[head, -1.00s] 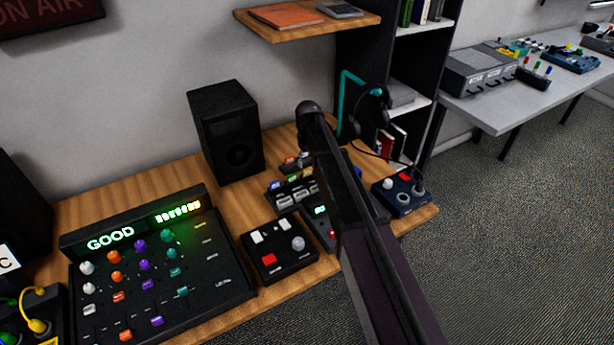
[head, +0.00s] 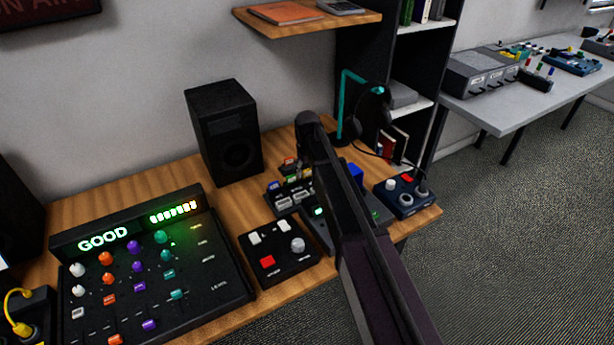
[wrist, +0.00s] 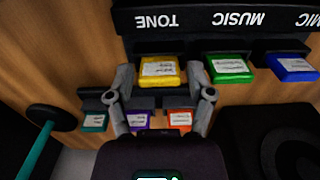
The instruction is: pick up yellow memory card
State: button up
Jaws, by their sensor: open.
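The yellow memory card (wrist: 158,71) has a white label and sits in the slot under the word TONE on a black rack in the wrist view. My gripper (wrist: 163,98) is open, with one finger on each side of the yellow card's column and nothing held. The fingertips are close to the card's sides; I cannot tell if they touch it. In the head view my arm reaches over the desk and hides the gripper's fingers; the yellow card cannot be made out there.
A green card (wrist: 229,67) and a blue card (wrist: 291,66) sit right of the yellow one. Teal (wrist: 95,122), purple (wrist: 138,120) and orange (wrist: 180,119) cards sit in a lower row near the fingers. A black speaker (head: 225,132) and a mixer (head: 150,275) stand on the desk.

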aim_at(307, 170)
jog(key=c, duration=0.6)
jog(key=shift+r, duration=0.15)
notch_tip(307, 170, up, 10)
jog(key=p, duration=1)
jog(key=shift+s+f, duration=0.1)
jog(key=shift+f, duration=0.1)
dwell(0.7)
